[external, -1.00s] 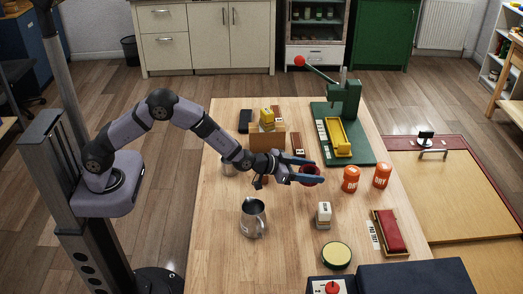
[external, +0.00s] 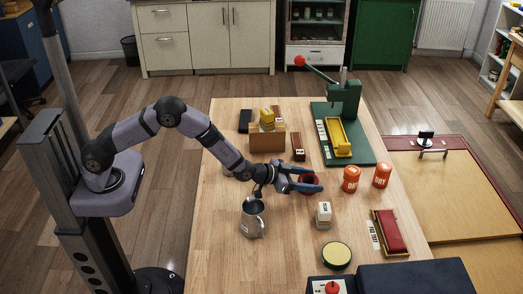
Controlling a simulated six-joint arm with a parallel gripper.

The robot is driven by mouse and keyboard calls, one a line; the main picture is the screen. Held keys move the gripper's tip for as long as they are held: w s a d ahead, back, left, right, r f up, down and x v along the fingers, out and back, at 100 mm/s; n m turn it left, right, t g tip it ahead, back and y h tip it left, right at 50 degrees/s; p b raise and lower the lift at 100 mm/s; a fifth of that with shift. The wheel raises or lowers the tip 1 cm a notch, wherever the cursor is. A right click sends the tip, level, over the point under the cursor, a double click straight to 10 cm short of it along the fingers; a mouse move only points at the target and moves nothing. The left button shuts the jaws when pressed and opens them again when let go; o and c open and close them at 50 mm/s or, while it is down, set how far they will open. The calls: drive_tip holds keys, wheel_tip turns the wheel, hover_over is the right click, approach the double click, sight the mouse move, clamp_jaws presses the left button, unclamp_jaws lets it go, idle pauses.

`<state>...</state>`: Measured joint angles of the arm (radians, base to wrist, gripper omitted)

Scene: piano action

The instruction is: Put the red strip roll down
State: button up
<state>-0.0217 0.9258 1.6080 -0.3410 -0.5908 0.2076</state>
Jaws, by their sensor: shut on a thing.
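The red strip roll (external: 308,179) is dark red and sits between the two blue-grey fingers of my gripper (external: 309,180). My gripper is shut on it, over the middle of the wooden table (external: 215,265). The fingers hide part of the roll. I cannot tell whether its underside touches the table top.
Two orange cans (external: 351,179) (external: 382,175) stand to the right of the roll. A green press (external: 345,110) and a wooden block (external: 267,140) are behind.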

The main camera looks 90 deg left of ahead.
drive_tip(key=o, duration=1.2)
drive_tip(key=shift+f, duration=0.1)
drive_tip(key=shift+c, duration=0.2)
drive_tip(key=shift+r+p, duration=0.3)
drive_tip(key=shift+s+d, duration=0.1)
drive_tip(key=shift+s, duration=0.15)
drive_tip(key=b+v, duration=0.1)
drive_tip(key=v, duration=1)
drive_tip(key=shift+s+r+b, duration=0.1)
drive_tip(key=shift+s+b, duration=0.1)
drive_tip(key=shift+b, duration=0.1)
